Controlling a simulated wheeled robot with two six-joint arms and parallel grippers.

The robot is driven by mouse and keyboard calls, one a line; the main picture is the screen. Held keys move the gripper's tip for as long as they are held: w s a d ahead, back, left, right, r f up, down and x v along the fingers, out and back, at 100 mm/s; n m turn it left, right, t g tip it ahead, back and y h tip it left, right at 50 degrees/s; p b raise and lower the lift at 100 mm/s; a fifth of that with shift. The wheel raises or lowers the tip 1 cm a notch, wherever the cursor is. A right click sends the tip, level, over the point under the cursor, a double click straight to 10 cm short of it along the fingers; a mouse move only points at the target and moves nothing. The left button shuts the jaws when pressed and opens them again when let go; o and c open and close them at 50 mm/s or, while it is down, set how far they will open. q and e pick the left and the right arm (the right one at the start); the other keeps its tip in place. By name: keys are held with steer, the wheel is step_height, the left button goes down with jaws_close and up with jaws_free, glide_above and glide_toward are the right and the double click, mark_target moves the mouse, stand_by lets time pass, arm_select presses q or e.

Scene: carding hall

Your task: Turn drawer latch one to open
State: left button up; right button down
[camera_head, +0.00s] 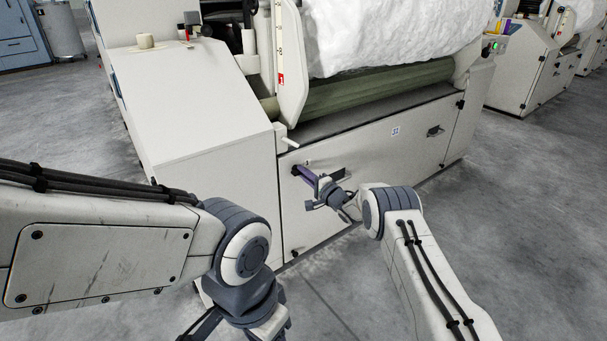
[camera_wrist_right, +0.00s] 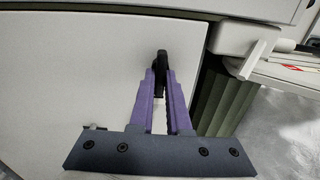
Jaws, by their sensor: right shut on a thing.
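A small black drawer latch (camera_wrist_right: 161,66) sits on the pale front panel of the carding machine (camera_head: 350,165). My right gripper (camera_wrist_right: 162,88) has its purple fingers closed on the latch's dark handle. In the head view the right gripper (camera_head: 298,171) reaches the left part of the panel, beside a small label too small to read. The fingers and wrist cover much of the latch there. My left gripper (camera_head: 236,334) hangs low at the bottom edge, away from the panel. Its fingertips are cut off by the frame.
A second black latch (camera_head: 435,131) is on the right of the same panel, near a white label (camera_head: 395,131). A green roller (camera_head: 375,90) and white fibre (camera_head: 385,35) lie above. A pale lever (camera_head: 287,143) juts out above the gripped latch. Grey floor is clear at right.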

stand_by(0.3)
steer(key=c, duration=0.9)
jaws_free()
steer(key=p+v, duration=0.4)
steer(key=v, duration=0.6)
steer(key=shift+s+d, duration=0.15)
steer(key=shift+s, duration=0.05)
